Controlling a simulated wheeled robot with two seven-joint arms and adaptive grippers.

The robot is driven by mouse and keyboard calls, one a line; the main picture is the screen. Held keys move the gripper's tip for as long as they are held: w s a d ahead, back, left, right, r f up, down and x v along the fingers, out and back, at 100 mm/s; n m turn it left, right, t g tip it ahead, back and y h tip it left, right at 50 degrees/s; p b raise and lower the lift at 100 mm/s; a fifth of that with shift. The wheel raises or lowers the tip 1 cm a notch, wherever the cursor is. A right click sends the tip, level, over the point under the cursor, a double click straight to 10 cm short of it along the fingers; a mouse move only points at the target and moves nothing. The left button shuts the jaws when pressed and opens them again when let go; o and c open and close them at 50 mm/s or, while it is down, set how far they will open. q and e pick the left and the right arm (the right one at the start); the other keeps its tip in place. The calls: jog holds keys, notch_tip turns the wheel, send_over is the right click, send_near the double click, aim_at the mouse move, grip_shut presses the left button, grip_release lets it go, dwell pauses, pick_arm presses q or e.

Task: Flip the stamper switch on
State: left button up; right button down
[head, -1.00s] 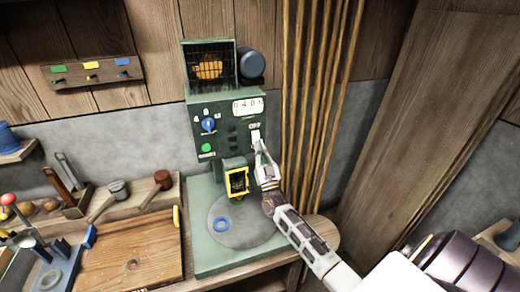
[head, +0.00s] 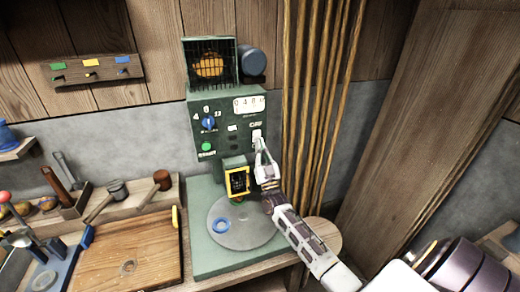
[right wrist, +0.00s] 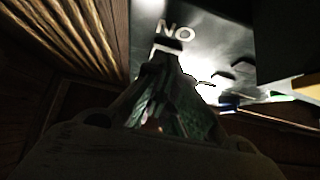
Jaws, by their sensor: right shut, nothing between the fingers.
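The green stamper machine (head: 215,170) stands against the back wall. Its white switch (head: 257,133) is at the right of the front panel, just under the label "OFF". My right gripper (head: 260,144) is shut and empty, with its tips at the lower end of the switch, touching or very close. The tips hide part of the switch, so I cannot tell its position. My left gripper is not in view.
A blue dial (head: 208,123) and a green start button (head: 207,147) are left of the switch. A yellow-framed opening (head: 237,168) and a round plate (head: 255,234) with a blue ring (head: 221,226) are below. Hanging brown cords (head: 310,110) are close on the right.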

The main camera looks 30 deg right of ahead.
jog(key=v, duration=1.2)
dwell(0.4)
dwell(0.3)
jog(key=shift+y, duration=0.3)
